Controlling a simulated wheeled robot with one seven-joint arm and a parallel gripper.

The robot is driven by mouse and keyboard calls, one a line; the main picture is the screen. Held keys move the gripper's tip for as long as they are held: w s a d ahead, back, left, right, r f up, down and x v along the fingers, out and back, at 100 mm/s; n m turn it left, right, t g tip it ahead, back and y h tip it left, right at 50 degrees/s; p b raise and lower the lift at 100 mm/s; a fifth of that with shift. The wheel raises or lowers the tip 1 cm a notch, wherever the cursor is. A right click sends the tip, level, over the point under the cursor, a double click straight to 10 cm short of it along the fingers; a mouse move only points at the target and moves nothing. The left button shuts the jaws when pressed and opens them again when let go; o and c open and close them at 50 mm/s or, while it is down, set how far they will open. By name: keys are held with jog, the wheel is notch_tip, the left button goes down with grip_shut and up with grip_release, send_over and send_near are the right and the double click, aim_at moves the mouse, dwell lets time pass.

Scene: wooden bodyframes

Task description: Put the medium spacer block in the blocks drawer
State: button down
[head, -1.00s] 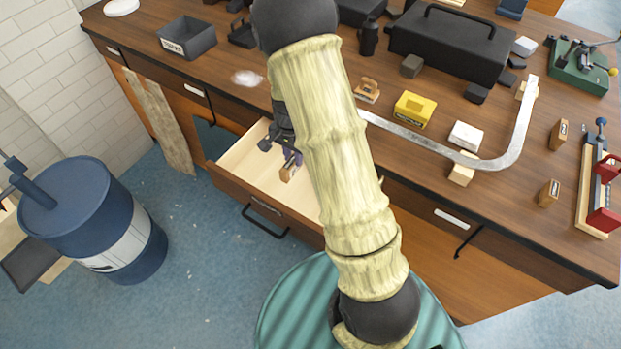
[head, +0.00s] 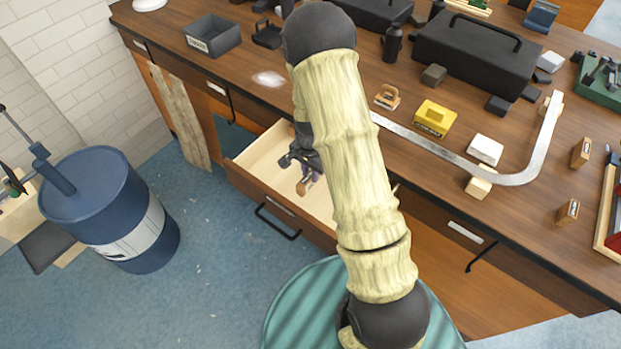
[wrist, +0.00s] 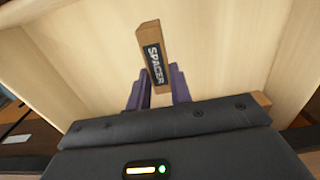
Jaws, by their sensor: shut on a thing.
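The spacer block (head: 304,186) is a small brown wooden piece. In the wrist view it shows a black "SPACER" label (wrist: 154,65). My gripper (head: 298,167) is shut on it, with dark purple fingers on either side of the block in the wrist view (wrist: 158,88). The gripper and block are over the inside of the open drawer (head: 262,152), which has a pale wood interior and a brown front. I cannot tell whether the block touches the drawer floor. My forearm hides the drawer's right part.
A small wooden piece (wrist: 262,98) shows beside the gripper body in the wrist view. Two wooden blocks stand on the bench at right, one farther back (head: 580,152) and one nearer (head: 567,211). A curved metal strip (head: 440,154) lies along the bench. A blue drum (head: 100,200) stands left.

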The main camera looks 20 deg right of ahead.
aim_at(310, 175)
jog(key=shift+f, duration=1.85)
jog(key=shift+f, duration=0.1)
jog(key=c, duration=1.3)
grip_release()
jog(key=shift+o, duration=0.2)
notch_tip(310, 175, up, 12)
jog(key=shift+r+b, duration=0.15)
jog(key=shift+b, duration=0.2)
